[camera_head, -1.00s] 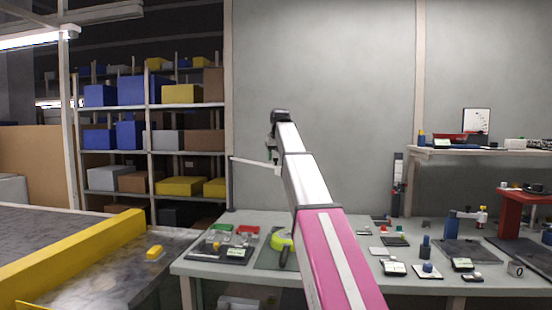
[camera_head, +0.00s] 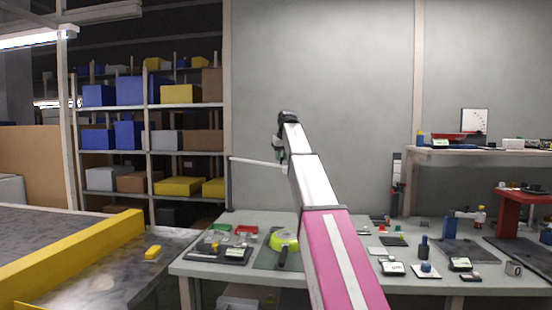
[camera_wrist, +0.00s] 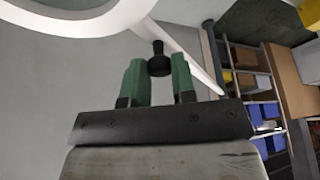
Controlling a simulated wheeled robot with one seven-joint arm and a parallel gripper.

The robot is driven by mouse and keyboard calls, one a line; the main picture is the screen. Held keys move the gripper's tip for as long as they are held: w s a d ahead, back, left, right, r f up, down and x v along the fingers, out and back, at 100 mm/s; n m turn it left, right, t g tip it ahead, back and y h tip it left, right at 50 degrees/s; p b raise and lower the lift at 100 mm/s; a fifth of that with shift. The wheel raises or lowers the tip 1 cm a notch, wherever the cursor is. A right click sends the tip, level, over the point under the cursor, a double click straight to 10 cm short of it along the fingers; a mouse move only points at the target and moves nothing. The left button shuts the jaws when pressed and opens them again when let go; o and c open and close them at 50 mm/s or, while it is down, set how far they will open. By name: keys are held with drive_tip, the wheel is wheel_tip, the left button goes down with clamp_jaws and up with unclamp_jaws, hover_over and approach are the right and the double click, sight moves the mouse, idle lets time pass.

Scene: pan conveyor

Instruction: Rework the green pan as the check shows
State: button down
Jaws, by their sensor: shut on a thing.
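The green pan (camera_head: 284,238) is lime green with a dark handle and lies on a dark mat on the bench, left of my arm. My gripper (camera_head: 281,156) is raised in front of the grey wall, well above the bench and apart from the pan. In the wrist view, its two green fingers (camera_wrist: 158,78) stand either side of a black knob (camera_wrist: 159,62) and are shut on it. A white ring (camera_wrist: 85,22) and a white bar (camera_wrist: 190,62) show close to the knob. How they join is unclear.
A black device with a small display (camera_head: 233,253) stands left of the pan. Small parts and devices (camera_head: 393,268) crowd the bench's right side. A yellow rail (camera_head: 75,258) crosses at lower left, with a yellow block (camera_head: 153,252) beyond. A white dotted panel (camera_head: 475,121) stands on the right shelf.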

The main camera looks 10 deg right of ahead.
drive_tip(key=w+d+n+g+y, duration=0.1)
drive_tip(key=w+d+n, duration=0.5)
drive_tip(key=w+d, duration=0.9)
drive_tip(key=shift+w+d+n+y, duration=0.3)
drive_tip(key=shift+w+y, duration=0.4)
drive_tip(key=shift+w, duration=1.3)
drive_tip(key=shift+w+r, duration=0.1)
drive_tip(key=c, duration=0.9)
unclamp_jaws()
drive_tip(key=shift+c, duration=0.2)
